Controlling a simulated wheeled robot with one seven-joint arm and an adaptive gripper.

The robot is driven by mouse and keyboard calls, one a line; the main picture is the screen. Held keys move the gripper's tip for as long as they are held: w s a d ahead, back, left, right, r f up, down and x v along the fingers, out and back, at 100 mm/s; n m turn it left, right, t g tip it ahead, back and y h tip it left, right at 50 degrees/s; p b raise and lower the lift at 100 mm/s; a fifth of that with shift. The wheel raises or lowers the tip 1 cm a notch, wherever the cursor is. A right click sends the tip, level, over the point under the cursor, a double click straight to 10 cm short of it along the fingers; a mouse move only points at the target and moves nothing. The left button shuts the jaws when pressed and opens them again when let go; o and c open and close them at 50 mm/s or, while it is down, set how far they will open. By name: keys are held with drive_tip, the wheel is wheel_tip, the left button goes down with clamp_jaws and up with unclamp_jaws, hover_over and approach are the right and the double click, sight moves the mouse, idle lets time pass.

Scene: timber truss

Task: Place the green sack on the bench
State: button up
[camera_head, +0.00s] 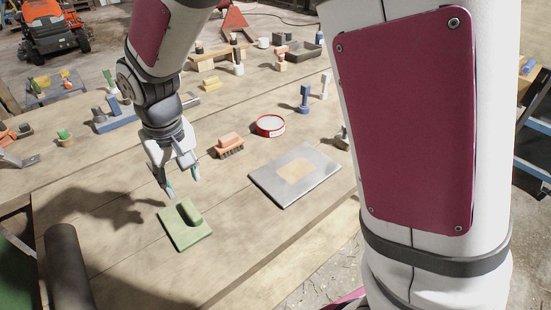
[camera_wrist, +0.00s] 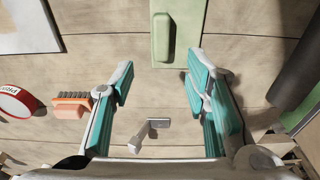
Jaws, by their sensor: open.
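A green sack (camera_head: 183,232), shaped like a flat square pad with a raised rounded ridge on top, lies on the wooden bench (camera_head: 130,255) near its front edge. In the wrist view the sack (camera_wrist: 188,12) is at the top middle, partly cut off by the frame edge, with its ridge running up and down. My gripper (camera_head: 182,183) is open and empty, pointing down above the bench, just behind the sack in the head view. In the wrist view the sack lies beyond my fingertips (camera_wrist: 158,78), apart from them.
An orange brush (camera_head: 229,146), a red-rimmed round tin (camera_head: 270,125) and a grey plate with a tan patch (camera_head: 296,172) lie right of my gripper. Several small items crowd the back. Bare wood surrounds the sack.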

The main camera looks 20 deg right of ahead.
drive_tip(key=s+d+r, duration=0.3)
drive_tip(key=d+r, duration=0.3)
drive_tip(key=r, duration=0.1)
drive_tip(key=s+d+r+m+t, duration=0.1)
drive_tip(key=s+d+r, duration=0.2)
drive_tip(key=s+d, duration=0.4)
drive_tip(key=s+d+r+m+t, duration=0.2)
drive_tip(key=s+d+r, duration=0.2)
drive_tip(key=s, duration=0.7)
drive_tip(key=d, duration=0.2)
drive_tip(key=shift+d+r+h, duration=0.2)
drive_tip(key=shift+d+h, duration=0.1)
drive_tip(key=shift+d, duration=0.1)
drive_tip(key=shift+a, duration=0.1)
